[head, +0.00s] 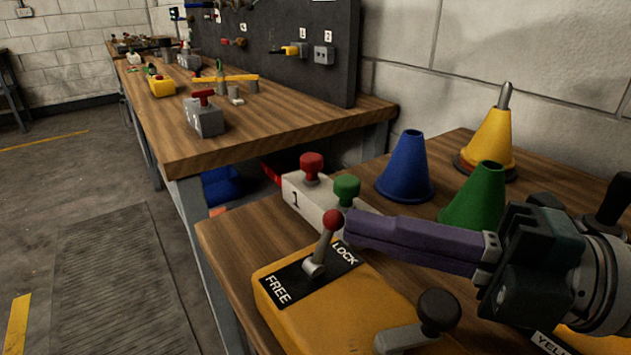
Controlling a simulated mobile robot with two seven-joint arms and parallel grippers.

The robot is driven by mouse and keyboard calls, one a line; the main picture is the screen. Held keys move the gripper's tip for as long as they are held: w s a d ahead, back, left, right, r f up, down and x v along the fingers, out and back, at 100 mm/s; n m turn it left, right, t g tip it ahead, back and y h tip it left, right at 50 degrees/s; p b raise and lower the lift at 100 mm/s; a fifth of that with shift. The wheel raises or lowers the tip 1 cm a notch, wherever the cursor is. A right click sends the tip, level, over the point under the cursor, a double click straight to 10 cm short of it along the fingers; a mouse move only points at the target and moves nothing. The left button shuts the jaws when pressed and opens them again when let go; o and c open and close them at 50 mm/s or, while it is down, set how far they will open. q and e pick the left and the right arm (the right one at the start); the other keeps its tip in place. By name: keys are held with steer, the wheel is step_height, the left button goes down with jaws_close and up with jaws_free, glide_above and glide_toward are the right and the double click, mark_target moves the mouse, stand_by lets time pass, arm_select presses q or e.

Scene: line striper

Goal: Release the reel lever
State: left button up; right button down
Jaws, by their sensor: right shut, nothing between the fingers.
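The reel lever (322,247) is a short metal stick with a red ball knob. It rises from a black plate (290,282) on a yellow housing (345,312). The plate reads FREE at its left end and LOCK at its right end. The lever stands between the words, its knob leaning right in the picture. My right gripper (352,229) has purple fingers and comes in from the right. It is shut and empty, its tips right beside the knob on the LOCK side. I cannot tell whether they touch. My left gripper is out of view.
A black-knobbed crank (437,315) sits at the housing's front. Behind stand a white box (310,203) with red and green buttons, a blue cone (405,170), a green cone (474,200) and a yellow cone (488,142). A longer workbench (270,120) holds tools farther back.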

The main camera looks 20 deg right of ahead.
steer(key=shift+a+r+n+p, duration=0.1)
steer(key=shift+r+n+p, duration=0.1)
steer(key=shift+n+p, duration=0.15)
steer(key=shift+s+a+r+n+g+h+p, duration=0.15)
steer(key=shift+r+n+g+h+p, duration=0.2)
steer(key=shift+p, duration=0.65)
steer(key=n+h+p, duration=0.1)
steer(key=p, duration=0.2)
steer(key=a+r+n+h+p, duration=0.1)
steer(key=p, duration=0.2)
steer(key=a+n+g+h+p, duration=0.1)
steer(key=p, duration=0.2)
steer(key=shift+s+a+r+n, duration=0.2)
steer(key=shift+s+a+n, duration=0.05)
steer(key=shift+s+n, duration=0.15)
steer(key=shift+a+f+h, duration=0.15)
steer(key=shift+f+h, duration=0.05)
steer(key=shift+h, duration=0.05)
steer(key=shift+f, duration=0.25)
steer(key=shift+r+p, duration=0.85)
steer(key=shift+r, duration=0.05)
